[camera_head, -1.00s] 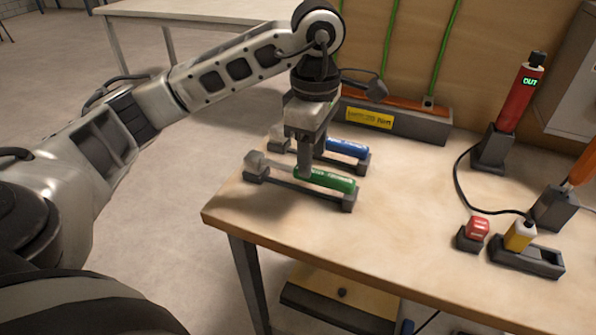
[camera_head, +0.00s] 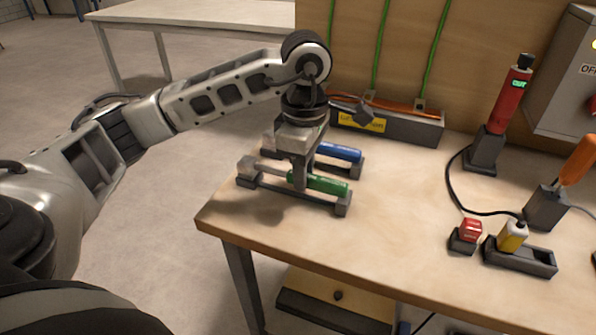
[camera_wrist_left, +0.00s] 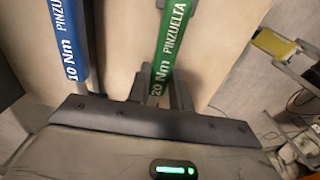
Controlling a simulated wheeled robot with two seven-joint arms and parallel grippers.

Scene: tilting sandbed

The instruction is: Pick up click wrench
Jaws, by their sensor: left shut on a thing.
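The click wrench with a green handle (camera_head: 327,185) lies along its dark cradle (camera_head: 341,206) near the table's left edge. In the left wrist view its green handle (camera_wrist_left: 174,40) reads "20 Nm PINZUELTA". A second wrench with a blue handle (camera_head: 340,152) lies behind it and reads "10 Nm" in the left wrist view (camera_wrist_left: 68,40). My left gripper (camera_head: 300,184) points down and is shut on the green wrench, at the left end of its handle. I cannot see a clear gap between this wrench and its cradle. My right gripper is out of view.
A long dark bin (camera_head: 400,127) with a yellow label stands at the back. A red tool (camera_head: 512,98) in a holder, a red block (camera_head: 470,230) and a yellow-handled tool (camera_head: 512,236) stand to the right. The middle of the wooden table (camera_head: 395,215) is clear.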

